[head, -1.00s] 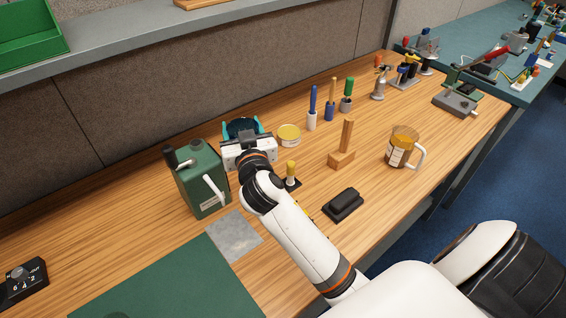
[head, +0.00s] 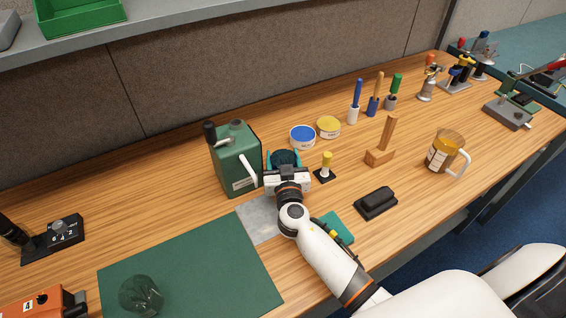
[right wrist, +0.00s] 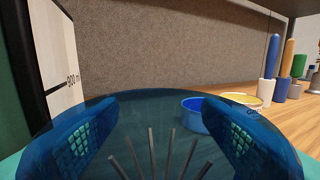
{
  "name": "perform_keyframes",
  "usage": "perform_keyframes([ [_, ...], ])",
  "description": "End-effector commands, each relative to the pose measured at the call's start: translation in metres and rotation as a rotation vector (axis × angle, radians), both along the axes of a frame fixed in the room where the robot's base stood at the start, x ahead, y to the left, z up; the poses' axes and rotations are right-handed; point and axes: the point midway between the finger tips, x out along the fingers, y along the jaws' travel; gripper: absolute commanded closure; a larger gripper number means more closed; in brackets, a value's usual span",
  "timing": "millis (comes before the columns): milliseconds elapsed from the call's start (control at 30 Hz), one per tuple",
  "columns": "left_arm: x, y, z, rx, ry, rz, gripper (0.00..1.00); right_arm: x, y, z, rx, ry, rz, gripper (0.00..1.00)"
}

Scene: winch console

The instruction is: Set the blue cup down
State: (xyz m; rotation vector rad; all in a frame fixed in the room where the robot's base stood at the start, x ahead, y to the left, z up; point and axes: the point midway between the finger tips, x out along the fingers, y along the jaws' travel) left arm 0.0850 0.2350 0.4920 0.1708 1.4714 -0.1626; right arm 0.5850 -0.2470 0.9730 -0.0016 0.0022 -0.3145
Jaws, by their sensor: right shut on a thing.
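The blue cup, dark and see-through, is held in my right gripper (head: 287,168). It fills the lower part of the right wrist view (right wrist: 160,112), between two fingers with teal pads (right wrist: 242,138). In the head view only its dark rim and top (head: 286,157) show; the gripper hides the rest. The cup is just right of the green canister (head: 235,160), beyond the grey square plate (head: 258,222). I cannot tell whether its base touches the table. My left gripper is not in view.
A blue-topped tin (head: 302,136) and a yellow-topped tin (head: 329,126) stand behind the gripper. A yellow-handled stamp (head: 326,168) is close at its right. A teal pad (head: 338,229) lies beside my forearm. A clear tumbler (head: 140,294) stands on the green mat (head: 215,275).

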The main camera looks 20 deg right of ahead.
Motion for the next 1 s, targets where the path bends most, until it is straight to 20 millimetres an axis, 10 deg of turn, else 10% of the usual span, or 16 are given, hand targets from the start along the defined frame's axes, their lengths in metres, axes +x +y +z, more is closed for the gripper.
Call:
perform_keyframes([
  [567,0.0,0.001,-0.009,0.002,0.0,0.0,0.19,0.0,0.0,-0.018,0.0,-0.003,0.0,0.65],
  [600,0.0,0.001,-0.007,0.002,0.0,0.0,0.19,0.0,0.0,-0.017,0.0,-0.002,0.0,0.34],
  [1000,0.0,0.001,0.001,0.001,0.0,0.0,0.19,0.0,0.0,-0.011,-0.001,-0.001,0.0,0.32],
])
